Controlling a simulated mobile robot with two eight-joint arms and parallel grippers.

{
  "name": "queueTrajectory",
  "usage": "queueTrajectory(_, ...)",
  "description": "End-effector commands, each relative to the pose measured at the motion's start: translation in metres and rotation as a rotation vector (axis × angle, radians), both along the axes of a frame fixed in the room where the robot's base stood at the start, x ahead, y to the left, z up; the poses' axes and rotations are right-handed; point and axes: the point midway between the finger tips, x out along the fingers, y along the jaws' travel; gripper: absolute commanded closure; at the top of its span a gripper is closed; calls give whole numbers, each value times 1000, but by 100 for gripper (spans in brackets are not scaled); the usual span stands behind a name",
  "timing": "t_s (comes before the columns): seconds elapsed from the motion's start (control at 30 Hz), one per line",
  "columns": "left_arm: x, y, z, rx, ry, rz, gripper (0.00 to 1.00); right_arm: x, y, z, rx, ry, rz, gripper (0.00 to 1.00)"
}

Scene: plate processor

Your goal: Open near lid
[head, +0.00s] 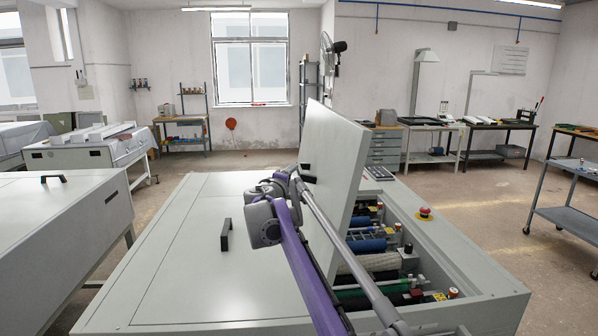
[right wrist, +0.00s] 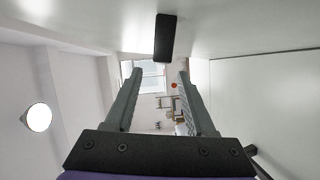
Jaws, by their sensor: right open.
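A thick light-grey lid (head: 337,165) stands raised and tilted on the processor, with the roller bay open to its right. A black handle on this lid shows in the right wrist view (right wrist: 165,38), ahead of and between the fingertips. My right gripper (head: 298,174) is at the left face of the raised lid, partly hidden by my own arm. In the right wrist view its two fingers (right wrist: 157,72) are apart with nothing held between them. Whether a finger touches the lid, I cannot tell. My left gripper is not in view.
A flat closed panel (head: 175,265) with a black handle (head: 226,235) lies left of the raised lid. Several rollers (head: 368,262) show in the open bay. A red emergency button (head: 425,212) sits on the right rim. A cart (head: 570,210) stands at the right.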

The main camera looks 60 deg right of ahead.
Motion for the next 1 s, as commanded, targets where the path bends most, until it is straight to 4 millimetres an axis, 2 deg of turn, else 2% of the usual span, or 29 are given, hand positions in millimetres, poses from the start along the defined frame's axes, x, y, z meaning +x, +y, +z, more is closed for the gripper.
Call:
queueTrajectory(0.1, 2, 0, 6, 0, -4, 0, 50, 7, -25, 0, 0, -2, -2, 45)
queueTrajectory(0.33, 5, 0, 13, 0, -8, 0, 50, 18, -59, -3, 0, -1, -1, 45)
queueTrajectory(0.5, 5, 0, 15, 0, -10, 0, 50, 21, -70, -4, 1, -1, 1, 45)
queueTrajectory(0.8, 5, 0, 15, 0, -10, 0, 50, 22, -72, -5, 1, -1, 1, 45)
queueTrajectory(0.87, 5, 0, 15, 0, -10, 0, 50, 22, -72, -5, 1, -1, 1, 54)
queueTrajectory(1.0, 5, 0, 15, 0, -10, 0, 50, 22, -72, -5, 1, -1, 1, 79)
